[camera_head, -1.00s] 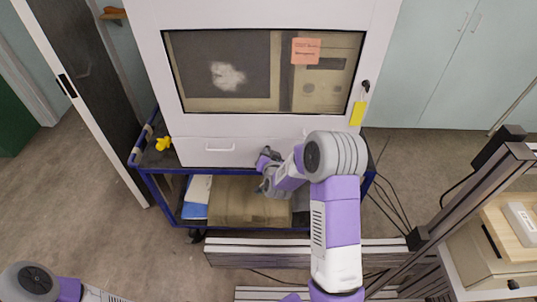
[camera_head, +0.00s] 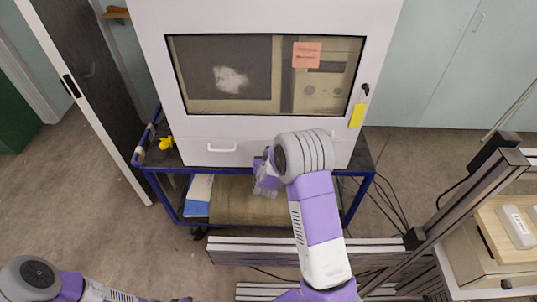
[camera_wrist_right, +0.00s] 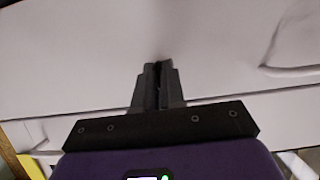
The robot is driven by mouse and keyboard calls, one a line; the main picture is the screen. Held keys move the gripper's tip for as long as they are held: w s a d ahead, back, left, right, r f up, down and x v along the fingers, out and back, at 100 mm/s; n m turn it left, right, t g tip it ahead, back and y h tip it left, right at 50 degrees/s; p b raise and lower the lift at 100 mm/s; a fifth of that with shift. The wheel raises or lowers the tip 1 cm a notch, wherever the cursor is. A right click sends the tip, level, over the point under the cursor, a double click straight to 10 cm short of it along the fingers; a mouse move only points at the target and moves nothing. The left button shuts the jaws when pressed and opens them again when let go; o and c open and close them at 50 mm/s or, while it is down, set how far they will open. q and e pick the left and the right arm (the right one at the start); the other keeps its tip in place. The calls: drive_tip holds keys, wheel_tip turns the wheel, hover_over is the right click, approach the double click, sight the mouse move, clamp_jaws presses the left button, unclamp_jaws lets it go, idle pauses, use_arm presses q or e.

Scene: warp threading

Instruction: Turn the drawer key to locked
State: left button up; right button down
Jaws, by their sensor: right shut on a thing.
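The white drawer front (camera_head: 200,158) with its pale handle (camera_head: 221,149) runs along the bottom of the white cabinet. My right gripper (camera_wrist_right: 158,66) is against the white front, to the right of the handle in the head view. In the right wrist view its dark fingers are closed together on something small at their tips. The drawer key is not clearly visible; the fingers and my arm hide that spot.
The cabinet stands on a blue-framed cart (camera_head: 165,196) with a yellow object (camera_head: 166,143) at its left corner. A cardboard-coloured box (camera_head: 235,200) is on the lower shelf. A metal frame (camera_head: 465,205) stands at the right. Cables hang beside the cart.

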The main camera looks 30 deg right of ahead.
drive_tip(key=shift+f, duration=0.1)
drive_tip(key=c, duration=1.3)
unclamp_jaws()
drive_tip(key=shift+p+v, duration=0.55)
drive_tip(key=shift+v, duration=3.25)
